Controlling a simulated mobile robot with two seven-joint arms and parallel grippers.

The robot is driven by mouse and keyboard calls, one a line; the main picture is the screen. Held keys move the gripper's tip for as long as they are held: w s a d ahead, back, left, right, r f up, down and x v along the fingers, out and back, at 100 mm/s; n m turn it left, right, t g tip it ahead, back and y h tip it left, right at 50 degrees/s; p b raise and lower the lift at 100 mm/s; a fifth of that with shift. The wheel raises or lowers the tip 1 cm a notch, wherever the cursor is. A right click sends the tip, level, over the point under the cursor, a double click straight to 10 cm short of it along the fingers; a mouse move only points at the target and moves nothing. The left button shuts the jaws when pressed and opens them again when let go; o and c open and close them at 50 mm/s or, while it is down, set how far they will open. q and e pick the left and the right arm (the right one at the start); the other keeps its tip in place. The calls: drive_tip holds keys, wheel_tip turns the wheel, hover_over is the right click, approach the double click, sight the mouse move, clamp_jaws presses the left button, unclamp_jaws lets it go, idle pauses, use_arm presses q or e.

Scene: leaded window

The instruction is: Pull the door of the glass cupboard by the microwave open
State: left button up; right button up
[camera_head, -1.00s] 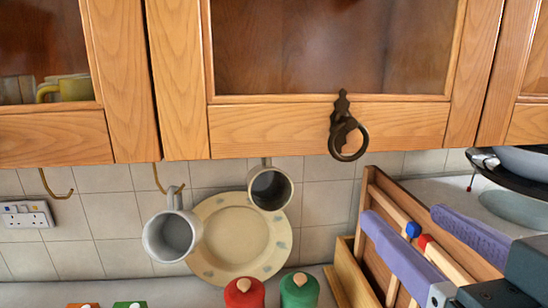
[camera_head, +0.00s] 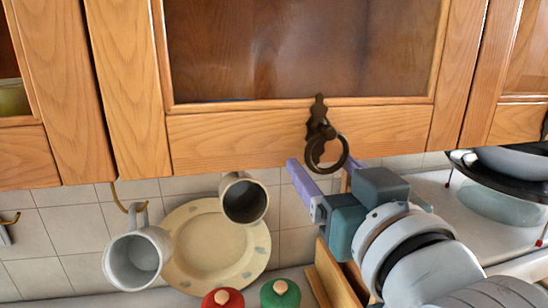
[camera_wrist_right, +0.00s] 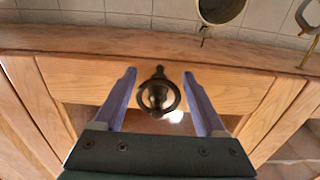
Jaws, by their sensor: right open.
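The glass cupboard door (camera_head: 300,48), a wooden frame around a glass pane, looks shut in the head view. A dark ring handle (camera_head: 327,150) hangs from its bottom rail. In the right wrist view, the ring handle (camera_wrist_right: 158,97) appears between the two spread fingers of my right gripper (camera_wrist_right: 159,73), with gaps on both sides. No grip on the ring shows. My left gripper is not in view. No microwave shows.
Other cupboard doors flank this one. A white mug (camera_head: 135,258) and a dark-mouthed mug (camera_head: 244,200) hang below, before a cream plate (camera_head: 215,250). Red (camera_head: 222,298) and green (camera_head: 281,294) lidded jars, a wooden rack (camera_head: 333,278) and pans (camera_head: 515,160) stand lower down.

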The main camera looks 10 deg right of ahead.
drive_tip(key=shift+w, duration=0.2)
clamp_jaws()
idle(0.6)
idle(0.8)
